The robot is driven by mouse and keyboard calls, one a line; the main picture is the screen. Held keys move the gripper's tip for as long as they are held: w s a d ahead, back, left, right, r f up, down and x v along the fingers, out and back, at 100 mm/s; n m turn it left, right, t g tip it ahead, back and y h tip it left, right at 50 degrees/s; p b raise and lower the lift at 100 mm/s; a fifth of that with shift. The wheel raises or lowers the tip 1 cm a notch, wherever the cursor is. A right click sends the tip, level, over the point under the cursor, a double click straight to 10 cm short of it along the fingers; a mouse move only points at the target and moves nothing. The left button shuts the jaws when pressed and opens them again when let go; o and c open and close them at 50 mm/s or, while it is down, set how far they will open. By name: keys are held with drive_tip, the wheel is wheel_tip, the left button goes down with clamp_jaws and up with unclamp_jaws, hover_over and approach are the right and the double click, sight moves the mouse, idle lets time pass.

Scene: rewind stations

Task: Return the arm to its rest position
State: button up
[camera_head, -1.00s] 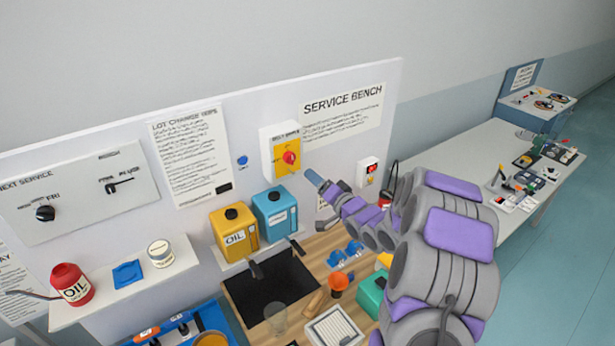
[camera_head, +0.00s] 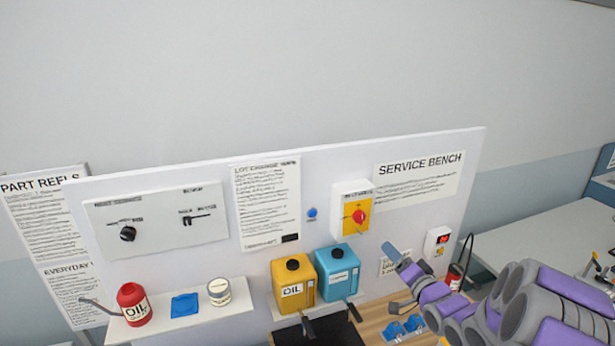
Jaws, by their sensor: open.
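My arm, grey with purple panels, reaches in from the lower right in the head view. My gripper (camera_head: 400,262) is at its far end, in front of the service bench panel (camera_head: 330,165) and below the yellow switch box. It looks empty, and its jaws are small and hard to make out. It appears apart from the blue container (camera_head: 338,272) to its left. The lower part of my arm is cut off by the picture's edge.
A yellow oil container (camera_head: 292,296) stands beside the blue one. A shelf (camera_head: 240,305) at left holds a red oil can (camera_head: 133,304), a blue cloth (camera_head: 184,305) and a small tin (camera_head: 219,291). The switch box (camera_head: 351,210) has a red knob. Another table (camera_head: 540,245) is at right.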

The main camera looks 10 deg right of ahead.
drive_tip(key=s+a+f+n+g+h+b, duration=0.4)
drive_tip(key=s+a+f+g+h+b, duration=0.15)
drive_tip(key=s+f+g+b, duration=0.5)
drive_tip(key=s+a+f+n+g+b, duration=0.1)
drive_tip(key=s+a+f+g+b, duration=0.2)
drive_tip(key=s, duration=0.8)
drive_tip(key=s+a+f+n+g+y+b, duration=0.1)
drive_tip(key=s+a+f+b, duration=0.3)
drive_tip(key=s, duration=0.7)
drive_tip(key=s+a+f+n+g+y+b, duration=0.1)
drive_tip(key=s+a+f+n+g+b, duration=0.1)
drive_tip(key=s+a+f+g+b, duration=0.2)
drive_tip(key=s+a+b, duration=0.1)
drive_tip(key=s+a, duration=0.2)
drive_tip(key=s, duration=0.5)
drive_tip(key=shift+a+g+b, duration=0.2)
drive_tip(key=shift+g+b, duration=0.15)
